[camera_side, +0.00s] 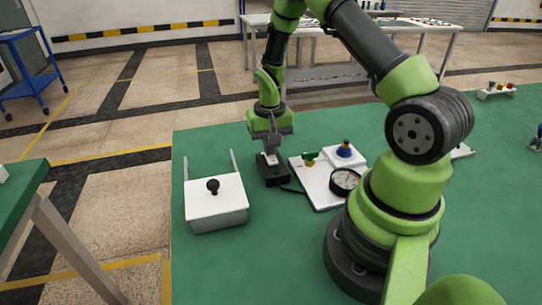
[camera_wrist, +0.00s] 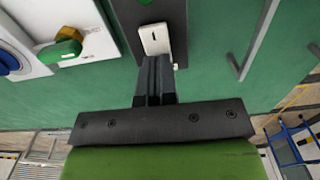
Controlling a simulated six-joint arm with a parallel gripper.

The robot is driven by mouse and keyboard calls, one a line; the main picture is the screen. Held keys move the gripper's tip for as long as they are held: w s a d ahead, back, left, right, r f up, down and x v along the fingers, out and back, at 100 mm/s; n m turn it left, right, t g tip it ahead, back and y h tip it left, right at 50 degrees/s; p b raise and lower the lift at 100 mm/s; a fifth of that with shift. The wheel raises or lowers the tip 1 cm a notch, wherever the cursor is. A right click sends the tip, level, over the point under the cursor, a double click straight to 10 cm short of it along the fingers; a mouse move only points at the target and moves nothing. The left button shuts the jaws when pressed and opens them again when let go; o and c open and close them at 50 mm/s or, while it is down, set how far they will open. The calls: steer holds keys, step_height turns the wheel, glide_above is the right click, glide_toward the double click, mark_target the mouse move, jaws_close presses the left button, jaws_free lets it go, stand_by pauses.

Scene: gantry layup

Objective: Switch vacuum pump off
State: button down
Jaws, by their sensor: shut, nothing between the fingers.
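The pump switch is a small black box (camera_side: 272,177) on the green table, with a white rocker (camera_side: 271,159) on its top. In the wrist view the black box (camera_wrist: 174,12) lies ahead of my fingers, with its white rocker (camera_wrist: 154,38) showing and a bit of green at the top edge. My gripper (camera_side: 271,149) points down over the box, its fingers together and empty. In the wrist view the fingertips (camera_wrist: 154,60) are at the near end of the rocker and hide part of it. I cannot tell whether they touch it.
Right of the switch, a white plate (camera_side: 318,190) carries a green-handled valve (camera_side: 310,157), a blue knob (camera_side: 345,149) and a round gauge (camera_side: 345,181). A dark cable runs from the switch toward the plate.

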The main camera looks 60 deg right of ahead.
steer(key=shift+r, duration=3.35)
steer(key=a+r+n+t, duration=0.15)
steer(key=a+r, duration=0.35)
steer(key=r, duration=0.5)
steer(key=s+a+r+n+t+y, duration=0.2)
steer(key=s+a+r+t, duration=0.3)
steer(key=s+a+r, duration=0.5)
steer(key=s+a+n, duration=0.1)
steer(key=s, duration=0.3)
steer(key=shift+a+r+t, duration=0.2)
steer(key=shift+t, duration=0.15)
steer(key=shift+n, duration=0.25)
